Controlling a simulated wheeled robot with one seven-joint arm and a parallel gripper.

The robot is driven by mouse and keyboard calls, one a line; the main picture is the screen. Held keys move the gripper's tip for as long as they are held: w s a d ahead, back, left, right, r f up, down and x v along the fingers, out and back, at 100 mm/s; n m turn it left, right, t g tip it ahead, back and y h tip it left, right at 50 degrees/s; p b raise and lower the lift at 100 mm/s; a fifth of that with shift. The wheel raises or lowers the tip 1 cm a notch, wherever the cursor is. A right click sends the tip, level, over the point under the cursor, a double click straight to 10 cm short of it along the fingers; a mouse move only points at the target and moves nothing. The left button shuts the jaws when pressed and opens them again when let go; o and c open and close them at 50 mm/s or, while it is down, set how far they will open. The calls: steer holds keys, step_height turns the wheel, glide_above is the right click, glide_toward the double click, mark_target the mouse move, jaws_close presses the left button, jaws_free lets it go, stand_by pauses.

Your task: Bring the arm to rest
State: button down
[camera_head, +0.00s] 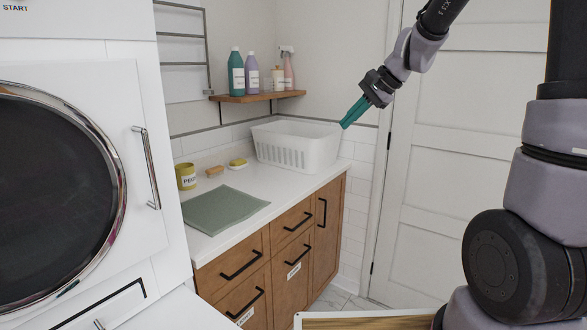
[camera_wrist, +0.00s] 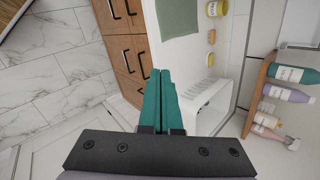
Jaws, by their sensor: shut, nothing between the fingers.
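My arm comes in from the right side of the head view and reaches up and across. My gripper (camera_head: 356,112) hangs in the air beside the right end of the white basket, with its teal fingers pointing down and left. In the wrist view my gripper (camera_wrist: 160,88) has its fingers together, with nothing between them. I see no contact with the counter or the basket, though the exact gap is hard to judge.
A white basket (camera_head: 298,148) stands on the counter (camera_head: 232,184) with a green mat (camera_head: 222,209), a yellow mug (camera_head: 186,176) and small items. A shelf (camera_head: 258,97) holds bottles. A washer (camera_head: 60,190) is left; a white door (camera_head: 455,170) is behind my arm.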

steer(key=s+d+r+n+t+h, duration=0.1)
steer(key=s+d+r+n, duration=0.1)
steer(key=s, duration=0.5)
steer(key=s+d+r+n+t+h, duration=0.1)
steer(key=s+d, duration=0.3)
steer(key=s, duration=0.4)
steer(key=s+d+r+n+h, duration=0.2)
steer(key=s+d+r, duration=0.1)
steer(key=s, duration=0.4)
steer(key=shift+s+d+n+t+h, duration=0.3)
steer(key=shift+d+t+h, duration=0.1)
steer(key=shift+d, duration=0.2)
steer(key=shift+r, duration=0.1)
